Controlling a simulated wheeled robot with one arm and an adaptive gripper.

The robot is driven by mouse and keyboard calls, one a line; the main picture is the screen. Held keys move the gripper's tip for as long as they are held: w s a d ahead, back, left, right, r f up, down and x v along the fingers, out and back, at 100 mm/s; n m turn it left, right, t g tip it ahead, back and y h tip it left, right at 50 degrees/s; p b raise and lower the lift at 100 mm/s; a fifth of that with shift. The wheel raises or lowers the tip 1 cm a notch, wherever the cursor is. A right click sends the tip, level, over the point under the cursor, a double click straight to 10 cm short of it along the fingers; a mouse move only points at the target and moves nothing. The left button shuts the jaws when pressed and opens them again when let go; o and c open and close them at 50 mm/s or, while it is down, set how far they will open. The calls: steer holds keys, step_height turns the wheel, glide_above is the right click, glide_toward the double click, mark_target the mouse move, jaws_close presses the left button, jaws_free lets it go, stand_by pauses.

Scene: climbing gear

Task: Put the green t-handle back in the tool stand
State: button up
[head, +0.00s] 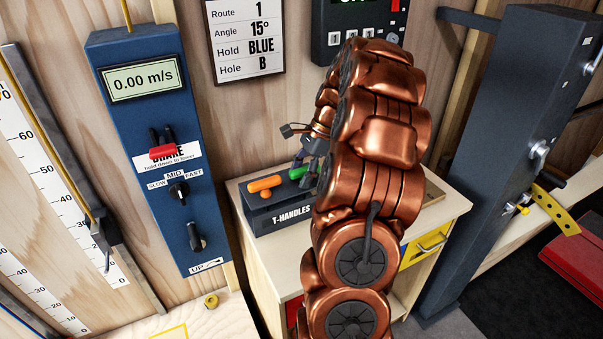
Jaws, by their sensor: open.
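The dark tool stand (258,221), labelled T-HANDLES, sits on the wooden cabinet top. The green t-handle (298,172) shows at the stand's top, right of an orange t-handle (265,184). Its shaft is hidden, so I cannot tell how it sits in the stand. My gripper (301,160) is open, close above the green handle and largely hidden behind my copper arm. I cannot tell whether the fingers touch the handle. A bit of purple (308,181) shows beside the green handle, partly covered by my arm.
A blue brake panel (140,215) stands left of the cabinet (265,262). A dark upright post (490,170) stands to the right. A yellow drawer front (424,247) is under the cabinet top. My arm hides the stand's right end.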

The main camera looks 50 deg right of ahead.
steer(key=shift+v, duration=6)
steer(key=shift+a, duration=0.1)
steer(key=s+a+n+g+h, duration=0.15)
steer(key=a+n, duration=0.85)
steer(key=a, duration=1.4)
steer(key=s+a+f+n+h, duration=0.1)
steer(key=s+a+f+n, duration=0.2)
steer(key=s, duration=0.4)
steer(key=s+a+f+n+g+h, duration=0.1)
steer(key=s+a+f+n, duration=0.2)
steer(key=s+a+n, duration=0.2)
steer(key=s+a+f+n+g+h, duration=0.1)
steer(key=s+a+f+n, duration=0.2)
steer(key=s, duration=0.5)
steer(key=shift+s+a+n, duration=0.35)
steer(key=shift+a+n, duration=0.05)
steer(key=shift+a, duration=0.1)
